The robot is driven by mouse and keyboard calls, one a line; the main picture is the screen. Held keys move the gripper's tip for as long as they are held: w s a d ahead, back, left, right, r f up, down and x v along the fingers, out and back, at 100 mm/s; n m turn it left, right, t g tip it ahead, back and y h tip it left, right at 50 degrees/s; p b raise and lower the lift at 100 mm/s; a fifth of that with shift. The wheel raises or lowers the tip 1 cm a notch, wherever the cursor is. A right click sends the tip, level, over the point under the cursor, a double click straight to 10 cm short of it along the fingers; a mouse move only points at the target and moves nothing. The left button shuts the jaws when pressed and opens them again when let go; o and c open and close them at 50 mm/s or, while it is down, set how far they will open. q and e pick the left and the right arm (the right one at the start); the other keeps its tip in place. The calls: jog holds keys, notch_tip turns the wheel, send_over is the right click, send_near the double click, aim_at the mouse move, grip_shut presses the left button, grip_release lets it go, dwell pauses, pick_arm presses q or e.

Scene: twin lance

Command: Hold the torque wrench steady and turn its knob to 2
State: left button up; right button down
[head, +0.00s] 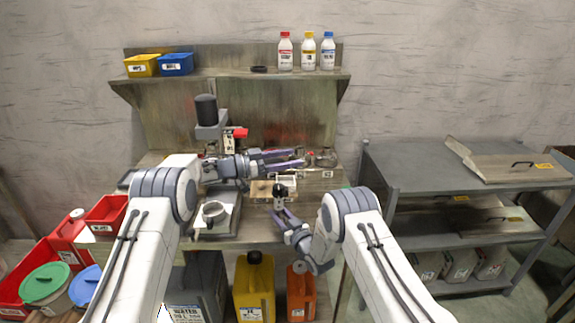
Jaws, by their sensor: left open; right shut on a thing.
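A small upright tool with a dark, rounded top (280,190) stands at the front of the bench and looks like the torque wrench. My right gripper (280,211) is shut on its lower part. The knob's markings are too small to read. My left gripper (302,157) is open and empty, with its fingers pointing right. It is behind and above the tool, apart from it.
Bottles and bins stand on the shelf (225,73) above. A grey rack (410,165) is at right. Yellow (254,290) and orange (300,292) cans stand below.

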jog(key=shift+c, duration=2.1)
grip_release()
